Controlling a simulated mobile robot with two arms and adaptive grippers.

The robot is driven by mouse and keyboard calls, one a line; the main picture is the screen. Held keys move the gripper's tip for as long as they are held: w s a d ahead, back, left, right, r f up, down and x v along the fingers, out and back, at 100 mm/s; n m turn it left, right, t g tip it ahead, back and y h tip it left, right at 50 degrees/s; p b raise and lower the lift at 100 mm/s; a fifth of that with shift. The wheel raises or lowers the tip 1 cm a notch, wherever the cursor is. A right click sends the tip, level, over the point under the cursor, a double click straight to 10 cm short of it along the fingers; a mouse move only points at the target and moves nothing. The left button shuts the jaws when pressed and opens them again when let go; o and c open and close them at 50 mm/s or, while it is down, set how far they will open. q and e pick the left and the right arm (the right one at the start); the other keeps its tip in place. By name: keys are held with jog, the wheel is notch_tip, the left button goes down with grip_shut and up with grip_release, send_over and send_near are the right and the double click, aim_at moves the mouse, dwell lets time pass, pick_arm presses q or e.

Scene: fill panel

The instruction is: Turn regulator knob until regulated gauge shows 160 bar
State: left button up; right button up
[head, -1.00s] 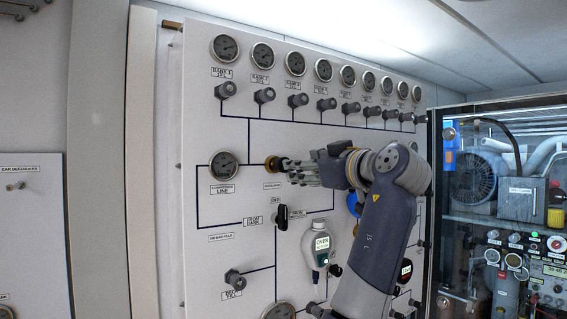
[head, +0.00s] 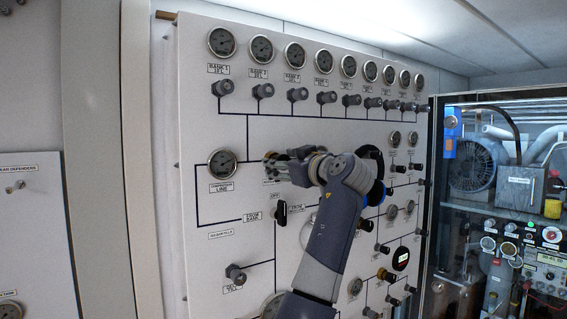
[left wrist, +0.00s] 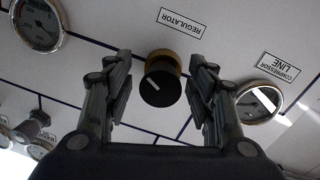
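The black regulator knob (left wrist: 160,88) with a brass collar shows in the left wrist view, beneath the upside-down REGULATOR label (left wrist: 183,22). A pale line marks its face. My left gripper (left wrist: 161,88) is open, one finger on each side of the knob, with visible gaps. In the head view my left gripper (head: 273,162) reaches to the panel right of the compressor line gauge (head: 222,163) and mostly hides the knob. A gauge (left wrist: 38,24), partly cut off, shows at the wrist view's upper left; its label and reading are not legible. My right gripper is not in view.
The white panel (head: 230,128) carries a top row of gauges and small valve knobs below them. A black selector handle (head: 281,213) sits just below my gripper. A glass-fronted cabinet (head: 433,180) stands at the right.

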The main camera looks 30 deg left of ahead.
pick_arm(q)
jog(key=c, duration=1)
jog(key=shift+c, duration=0.2)
jog(key=shift+m, duration=0.4)
jog(key=m, duration=0.4)
jog(key=shift+s+r+m, duration=0.1)
jog(key=shift+m, duration=0.2)
jog(key=m, duration=0.4)
jog(key=shift+m+g, duration=0.3)
jog(key=shift+g, duration=0.1)
jog(key=o, duration=1.1)
